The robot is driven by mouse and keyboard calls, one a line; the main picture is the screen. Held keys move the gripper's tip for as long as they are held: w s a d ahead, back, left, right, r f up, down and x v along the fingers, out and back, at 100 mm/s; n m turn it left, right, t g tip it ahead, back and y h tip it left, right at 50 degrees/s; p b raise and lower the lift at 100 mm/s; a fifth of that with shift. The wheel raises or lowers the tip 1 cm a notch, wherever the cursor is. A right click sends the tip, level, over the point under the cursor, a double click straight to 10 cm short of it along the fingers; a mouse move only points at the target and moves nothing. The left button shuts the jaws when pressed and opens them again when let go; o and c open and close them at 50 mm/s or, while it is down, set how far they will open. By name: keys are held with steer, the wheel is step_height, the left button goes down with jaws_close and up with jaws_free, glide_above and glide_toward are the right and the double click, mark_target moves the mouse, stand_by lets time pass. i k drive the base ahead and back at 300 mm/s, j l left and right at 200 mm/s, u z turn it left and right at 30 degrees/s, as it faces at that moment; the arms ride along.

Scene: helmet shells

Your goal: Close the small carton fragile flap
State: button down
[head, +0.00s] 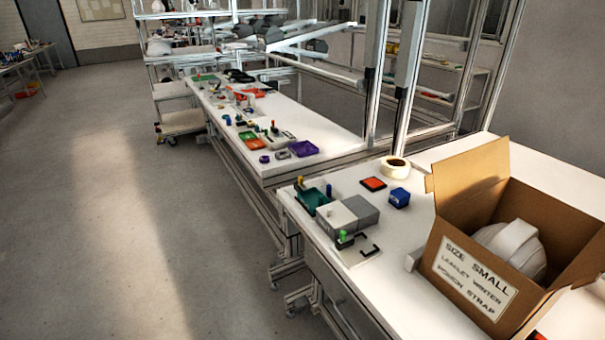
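An open cardboard carton (432,268) stands at the right end of the near white table in the head view. Its front label reads "SIZE SMALL" with smaller lines under it. A white helmet shell (512,245) lies inside. The carton's right side is cut off by the frame edge. My gripper is not in view.
The near table (440,325) also holds a tape roll (395,167), a blue box (399,198), an orange-topped square (373,184) and grey blocks (347,215). A second white table (330,140) with small parts stands behind. Metal posts rise between them. Floor at left is clear.

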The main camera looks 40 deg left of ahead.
mark_target(452, 180)
steer(key=i+j+u, duration=0.15)
steer(key=u, duration=0.35)
steer(key=i+j+u, duration=0.2)
steer(key=u, duration=0.25)
steer(key=i+j+u, duration=0.1)
steer(key=u, duration=0.4)
steer(key=i+l, duration=0.05)
steer(key=i, duration=0.05)
